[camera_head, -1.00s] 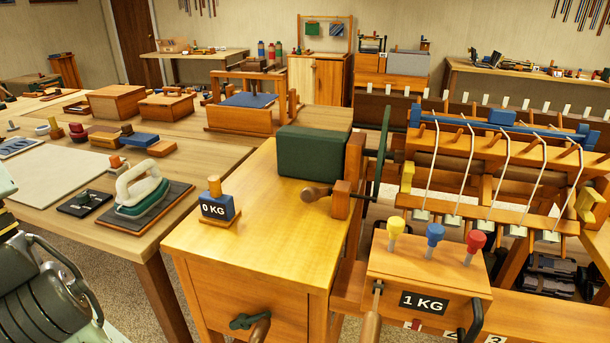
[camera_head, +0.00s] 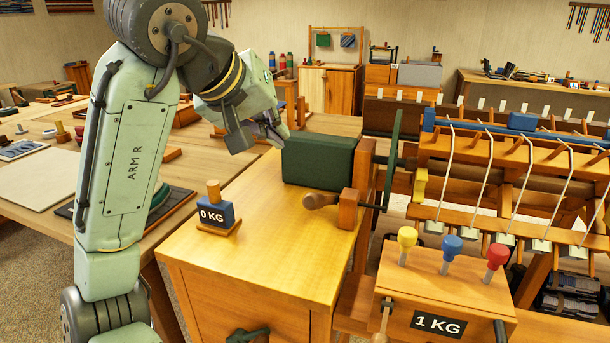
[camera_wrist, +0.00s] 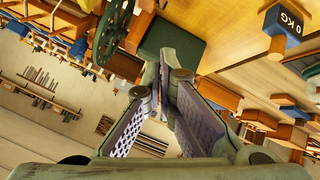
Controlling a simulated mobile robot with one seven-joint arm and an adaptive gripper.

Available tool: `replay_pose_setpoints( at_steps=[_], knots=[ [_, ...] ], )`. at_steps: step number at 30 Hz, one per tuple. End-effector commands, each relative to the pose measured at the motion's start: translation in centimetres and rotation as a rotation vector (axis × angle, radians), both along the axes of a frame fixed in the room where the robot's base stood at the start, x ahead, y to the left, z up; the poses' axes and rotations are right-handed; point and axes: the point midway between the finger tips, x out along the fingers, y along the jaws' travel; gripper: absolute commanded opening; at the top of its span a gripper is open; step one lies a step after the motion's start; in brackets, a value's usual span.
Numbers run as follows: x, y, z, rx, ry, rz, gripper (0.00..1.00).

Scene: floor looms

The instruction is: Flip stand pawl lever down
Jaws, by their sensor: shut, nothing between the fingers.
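My gripper (camera_head: 275,135) is shut and empty, just left of and behind the dark green block (camera_head: 318,160) on the wooden stand (camera_head: 265,230). In the wrist view my gripper (camera_wrist: 163,90) has its fingertips together, with the green block (camera_wrist: 172,42) beyond them. A dark green fitting (camera_head: 247,336) sits low on the stand's front, cut by the bottom edge. A crank with a round wooden knob (camera_head: 320,201) is beside the block. I cannot tell for certain which part is the pawl lever.
A 0 KG weight (camera_head: 213,214) stands on the stand's top. A 1 KG box (camera_head: 440,297) with yellow, blue and red knobs is at front right. The loom (camera_head: 520,160) with several bent white rods fills the right.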

Motion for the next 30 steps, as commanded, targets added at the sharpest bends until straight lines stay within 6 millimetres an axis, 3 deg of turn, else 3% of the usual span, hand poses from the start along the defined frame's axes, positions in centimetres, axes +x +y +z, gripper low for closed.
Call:
replay_pose_setpoints(
  at_steps=[14, 28, 30],
  knots=[
    [0.4, -0.2, -0.6, 0.005, 0.014, -0.001, 0.0],
    [6.4, -3.3, -6.6, 0.005, 0.014, -0.002, 0.0],
    [6.1, -3.5, -7.5, 0.007, 0.011, -0.001, 0.0]
  ],
)
